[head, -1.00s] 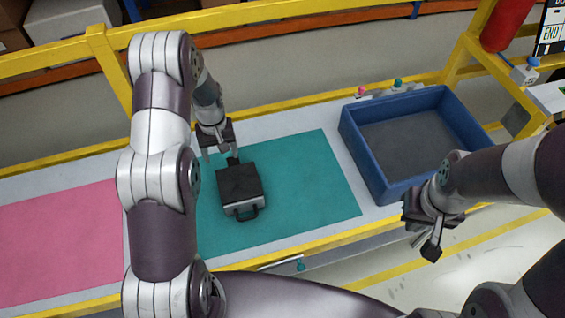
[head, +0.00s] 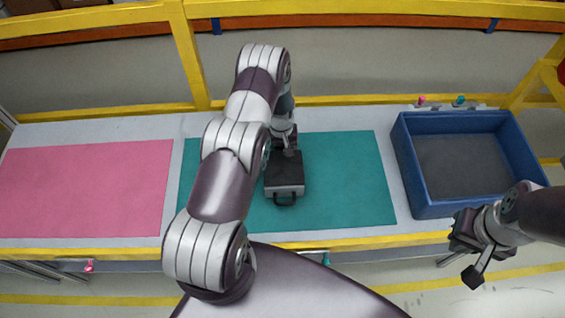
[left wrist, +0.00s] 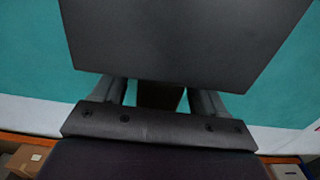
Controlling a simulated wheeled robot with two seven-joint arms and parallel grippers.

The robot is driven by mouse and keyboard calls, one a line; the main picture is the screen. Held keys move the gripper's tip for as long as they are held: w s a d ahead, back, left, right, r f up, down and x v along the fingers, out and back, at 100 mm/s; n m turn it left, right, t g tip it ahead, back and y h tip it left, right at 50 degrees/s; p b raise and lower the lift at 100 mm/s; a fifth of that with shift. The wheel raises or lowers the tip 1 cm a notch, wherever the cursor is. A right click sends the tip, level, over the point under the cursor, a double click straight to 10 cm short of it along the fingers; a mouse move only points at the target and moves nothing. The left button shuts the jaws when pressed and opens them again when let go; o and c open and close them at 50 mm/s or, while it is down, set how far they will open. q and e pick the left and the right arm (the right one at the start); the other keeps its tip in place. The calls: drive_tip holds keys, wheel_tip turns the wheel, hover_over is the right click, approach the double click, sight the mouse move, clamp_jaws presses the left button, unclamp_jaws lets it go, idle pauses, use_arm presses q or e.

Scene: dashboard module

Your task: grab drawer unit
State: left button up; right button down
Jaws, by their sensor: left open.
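The drawer unit (head: 285,172) is a black box with a grey front edge and a black handle on its near side. It lies on the teal mat (head: 345,180). My left gripper (head: 287,147) is at its far side, partly hidden by my left arm. In the left wrist view the drawer unit (left wrist: 185,40) fills the top. The open fingers of my left gripper (left wrist: 163,92) stand either side of a dark piece at its edge. I cannot tell whether they touch it. My right gripper (head: 468,245) hangs away at the right, its jaws unclear.
A blue bin (head: 402,165) with a grey floor stands right of the teal mat, and it looks empty. A pink mat (head: 85,190) lies bare at the left. Yellow rails (head: 100,252) run along the table's near and far edges. Small pink and teal buttons sit behind the bin.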

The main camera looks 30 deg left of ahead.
use_arm(q)
drive_tip(key=shift+r, duration=0.1)
drive_tip(key=c, duration=1.3)
